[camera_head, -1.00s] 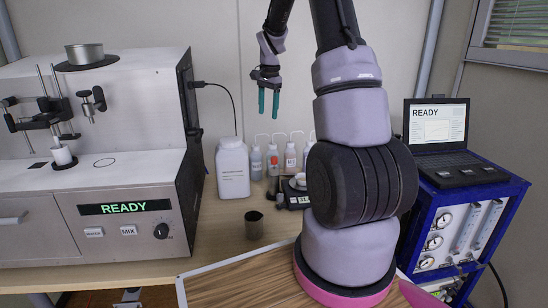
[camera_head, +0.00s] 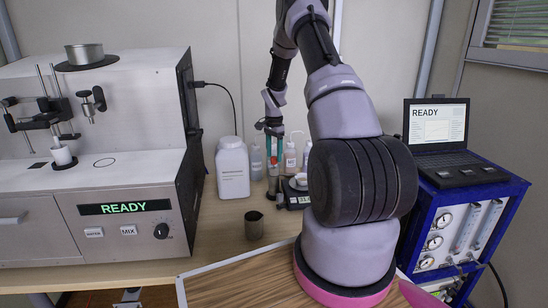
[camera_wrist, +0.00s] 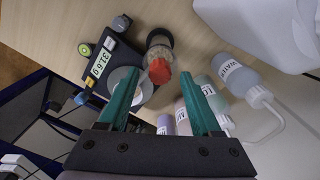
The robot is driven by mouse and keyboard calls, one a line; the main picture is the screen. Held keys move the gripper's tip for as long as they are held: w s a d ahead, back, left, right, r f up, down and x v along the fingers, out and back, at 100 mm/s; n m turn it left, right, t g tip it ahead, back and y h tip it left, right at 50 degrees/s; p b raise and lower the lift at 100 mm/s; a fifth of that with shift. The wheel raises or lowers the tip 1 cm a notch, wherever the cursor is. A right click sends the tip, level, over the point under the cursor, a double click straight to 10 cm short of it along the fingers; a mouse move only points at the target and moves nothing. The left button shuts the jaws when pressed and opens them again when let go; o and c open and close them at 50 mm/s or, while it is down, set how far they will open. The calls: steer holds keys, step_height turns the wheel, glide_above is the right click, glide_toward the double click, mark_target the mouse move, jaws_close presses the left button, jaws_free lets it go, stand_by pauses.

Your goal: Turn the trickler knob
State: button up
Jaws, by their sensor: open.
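In the wrist view, a small round container with a dark rim and a red-orange knob (camera_wrist: 161,70) stands beside the balance (camera_wrist: 98,62); I take it for the trickler (camera_wrist: 160,40). My gripper (camera_wrist: 161,78) is open, with its two teal fingers on either side of the red knob in that view. I cannot tell the height gap, and no contact shows. In the head view my gripper (camera_head: 275,155) points down in front of the bottles, over the balance area. The trickler is small there and partly hidden by the fingers.
Squeeze bottles (camera_wrist: 236,76) stand close to the right finger in the wrist view. The analyser (camera_head: 100,200) is at left, a laptop (camera_head: 437,132) on a blue cabinet at right.

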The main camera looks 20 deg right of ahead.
steer(key=shift+f, duration=0.75)
jaws_close()
steer(key=shift+n, duration=0.5)
